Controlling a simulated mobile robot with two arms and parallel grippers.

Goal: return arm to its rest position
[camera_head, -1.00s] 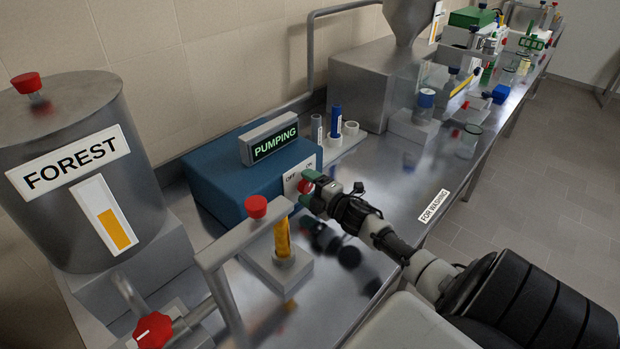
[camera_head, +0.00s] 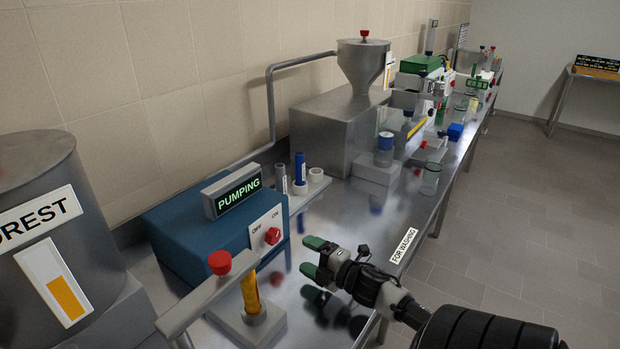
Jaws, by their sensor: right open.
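My right gripper (camera_head: 312,257) is open and empty, with green fingertips, above the steel bench at its front edge. It is to the right of the blue pump box (camera_head: 196,236) and apart from it. The pump's red knob (camera_head: 272,236) sits on a white plate marked OFF and ON. The pump's display (camera_head: 237,193) reads PUMPING. My left gripper is not in view.
A FOREST tank (camera_head: 75,180) stands at the left. A steel hopper (camera_head: 362,62) and glassware are farther back. The floor (camera_head: 530,200) at the right is clear.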

